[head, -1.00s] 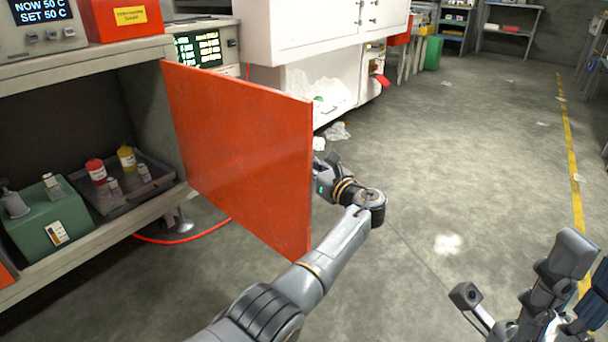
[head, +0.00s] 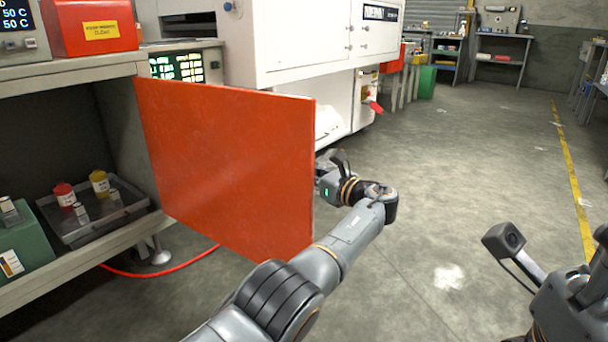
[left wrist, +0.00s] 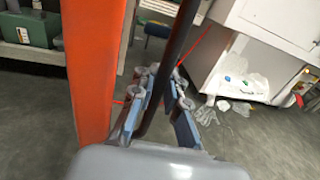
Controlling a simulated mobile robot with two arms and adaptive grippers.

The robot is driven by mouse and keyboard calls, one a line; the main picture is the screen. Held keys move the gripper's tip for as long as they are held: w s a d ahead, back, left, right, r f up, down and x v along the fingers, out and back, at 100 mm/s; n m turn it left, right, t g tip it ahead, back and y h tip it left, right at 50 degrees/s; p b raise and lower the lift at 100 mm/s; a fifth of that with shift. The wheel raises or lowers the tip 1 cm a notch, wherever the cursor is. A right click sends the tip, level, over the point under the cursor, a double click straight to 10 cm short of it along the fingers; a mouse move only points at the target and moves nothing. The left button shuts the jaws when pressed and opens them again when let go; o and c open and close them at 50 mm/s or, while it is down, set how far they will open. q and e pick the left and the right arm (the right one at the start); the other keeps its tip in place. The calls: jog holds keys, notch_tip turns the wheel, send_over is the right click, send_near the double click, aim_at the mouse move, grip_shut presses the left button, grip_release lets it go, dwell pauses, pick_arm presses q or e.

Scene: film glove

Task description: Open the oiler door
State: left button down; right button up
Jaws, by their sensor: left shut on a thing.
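The orange-red door (head: 225,165) stands swung out from the open cabinet, hinged at the cabinet's right side. Its broad face is towards me in the head view; in the left wrist view the door (left wrist: 92,70) is a narrow upright slab. My left gripper (head: 328,172) is at the door's free edge, partly hidden behind it. In the left wrist view the left gripper (left wrist: 155,108) is shut on a dark bar (left wrist: 180,45), seemingly the door's handle. Part of my right gripper's wrist (head: 575,305) shows at the lower right; its fingertips cannot be made out.
The cabinet shelf holds a grey tray (head: 135,212) with red and yellow bottles and a green box (head: 25,245). A red hose (head: 190,262) lies on the floor by the cabinet foot. A white machine (head: 300,50) stands behind the door.

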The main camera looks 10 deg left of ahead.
pick_arm(q)
jog(key=shift+d, duration=0.25)
jog(key=c, duration=1.4)
grip_release()
jog(key=shift+w+d, duration=0.1)
jog(key=shift+a, duration=0.2)
